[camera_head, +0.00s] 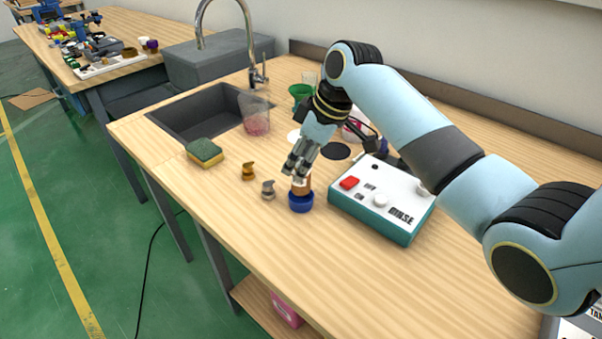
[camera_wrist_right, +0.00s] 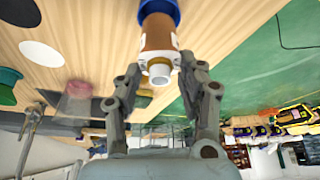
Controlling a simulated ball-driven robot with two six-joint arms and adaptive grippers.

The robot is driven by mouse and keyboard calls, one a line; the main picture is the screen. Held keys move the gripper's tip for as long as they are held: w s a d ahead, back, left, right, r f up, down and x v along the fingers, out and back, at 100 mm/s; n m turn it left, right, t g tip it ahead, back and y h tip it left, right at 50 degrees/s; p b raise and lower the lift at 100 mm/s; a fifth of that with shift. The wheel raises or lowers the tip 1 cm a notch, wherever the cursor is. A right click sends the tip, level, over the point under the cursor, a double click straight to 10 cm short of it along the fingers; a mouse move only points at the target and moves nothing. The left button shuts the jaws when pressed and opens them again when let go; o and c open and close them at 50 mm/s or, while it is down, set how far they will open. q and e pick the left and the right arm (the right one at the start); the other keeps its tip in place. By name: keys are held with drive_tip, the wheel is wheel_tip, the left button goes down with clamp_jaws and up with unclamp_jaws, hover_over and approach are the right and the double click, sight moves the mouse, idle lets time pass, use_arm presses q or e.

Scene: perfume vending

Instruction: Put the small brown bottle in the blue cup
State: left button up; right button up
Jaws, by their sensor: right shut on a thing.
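The small brown bottle (camera_head: 302,187) has a brown body and a pale neck; it also shows in the right wrist view (camera_wrist_right: 158,35). My right gripper (camera_head: 297,170) is shut on its pale neck end, and the fingers show on both sides of it in the wrist view (camera_wrist_right: 160,70). The blue cup (camera_head: 300,204) stands on the wooden table directly below the bottle, and its rim shows at the bottle's far end in the wrist view (camera_wrist_right: 160,9). The bottle's lower end appears to be within the cup's rim; how deep is hidden. My left gripper is not in view.
A white and teal box with a red button (camera_head: 382,200) stands close right of the cup. Small silver (camera_head: 268,190) and gold (camera_head: 248,171) pieces stand to its left. A sponge (camera_head: 204,152) and a sink (camera_head: 200,112) lie farther left. The table's front is clear.

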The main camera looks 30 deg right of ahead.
drive_tip(key=shift+f, duration=1.9)
drive_tip(key=o, duration=1.1)
drive_tip(key=shift+f, duration=0.15)
drive_tip(key=shift+o, duration=0.2)
drive_tip(key=v, duration=1.2)
drive_tip(key=shift+s, duration=0.1)
